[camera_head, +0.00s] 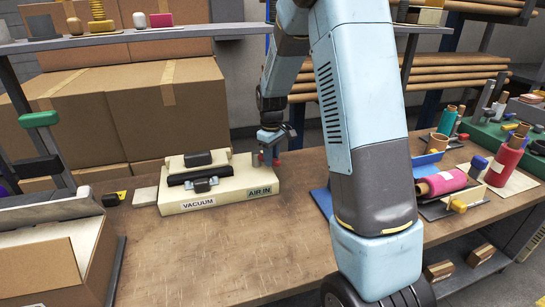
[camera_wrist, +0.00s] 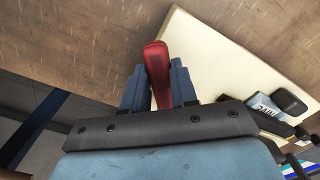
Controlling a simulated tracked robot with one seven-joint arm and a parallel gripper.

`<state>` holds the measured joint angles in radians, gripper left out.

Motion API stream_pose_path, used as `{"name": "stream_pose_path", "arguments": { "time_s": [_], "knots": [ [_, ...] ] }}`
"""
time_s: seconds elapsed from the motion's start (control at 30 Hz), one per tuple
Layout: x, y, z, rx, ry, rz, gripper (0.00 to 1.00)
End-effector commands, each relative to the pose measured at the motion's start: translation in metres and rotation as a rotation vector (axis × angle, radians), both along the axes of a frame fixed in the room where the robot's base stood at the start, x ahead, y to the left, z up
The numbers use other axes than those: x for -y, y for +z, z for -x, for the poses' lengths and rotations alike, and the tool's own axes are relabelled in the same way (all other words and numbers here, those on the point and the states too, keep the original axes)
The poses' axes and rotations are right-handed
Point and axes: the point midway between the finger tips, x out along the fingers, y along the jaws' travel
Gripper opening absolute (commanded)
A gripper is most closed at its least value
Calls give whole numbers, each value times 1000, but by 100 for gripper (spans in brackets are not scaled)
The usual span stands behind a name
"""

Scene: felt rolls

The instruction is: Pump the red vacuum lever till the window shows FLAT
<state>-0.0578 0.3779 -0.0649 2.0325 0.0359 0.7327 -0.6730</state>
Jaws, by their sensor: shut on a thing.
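The cream vacuum unit (camera_head: 232,181), labelled VACUUM and AIR IN, sits on the wooden bench with a dark clamp bar (camera_head: 201,176) across it. In the wrist view, its cream top (camera_wrist: 220,65) is at the right. My gripper (camera_head: 268,158) is at the unit's far right corner. In the wrist view, my gripper (camera_wrist: 157,88) has its two blue fingers shut on the red lever (camera_wrist: 156,58), whose rounded end sticks out beyond them. A small pale panel (camera_wrist: 264,104) with dark marks shows beside black parts; I cannot read it.
A yellow-and-black item (camera_head: 115,198) lies left of the unit. The bench in front of the unit is clear.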

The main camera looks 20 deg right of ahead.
Motion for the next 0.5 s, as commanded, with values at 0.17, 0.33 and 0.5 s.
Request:
{"name": "stream_pose_path", "arguments": {
  "time_s": [0.17, 0.33, 0.5],
  "knots": [
    [6, 0, -5, 2, 84, 0, 0],
    [11, 1, -10, 3, 197, 0, 0],
    [12, 1, -12, 4, 245, 0, 0]
  ]
}}
